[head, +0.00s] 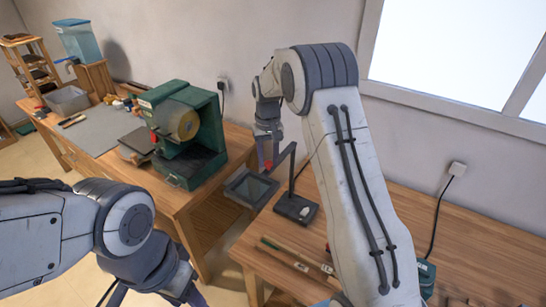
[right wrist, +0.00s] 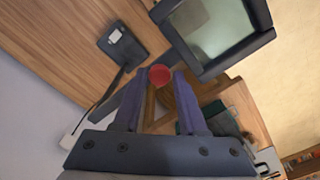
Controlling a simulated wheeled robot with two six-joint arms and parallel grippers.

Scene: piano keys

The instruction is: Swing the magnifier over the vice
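The magnifier has a dark square lens frame (head: 250,188), a thin jointed arm and a dark base (head: 296,208) on the right bench. Its lens also shows in the right wrist view (right wrist: 218,30). A red knob (right wrist: 160,75) sits on its arm. My right gripper (right wrist: 160,78) has its fingertips on both sides of this knob, seemingly shut on it. The lens hangs left of the base, over the bench edge. A teal-green object (head: 427,272), perhaps the vice, is mostly hidden behind my right arm. My left gripper (head: 157,297) is open and empty at the bottom, partly cut off.
A green machine (head: 183,130) stands on the left bench, close to the lens. Wooden-handled tools (head: 290,257) lie at the front of the right bench. A gap separates the benches. The right bench is bare behind my right arm, along the wall.

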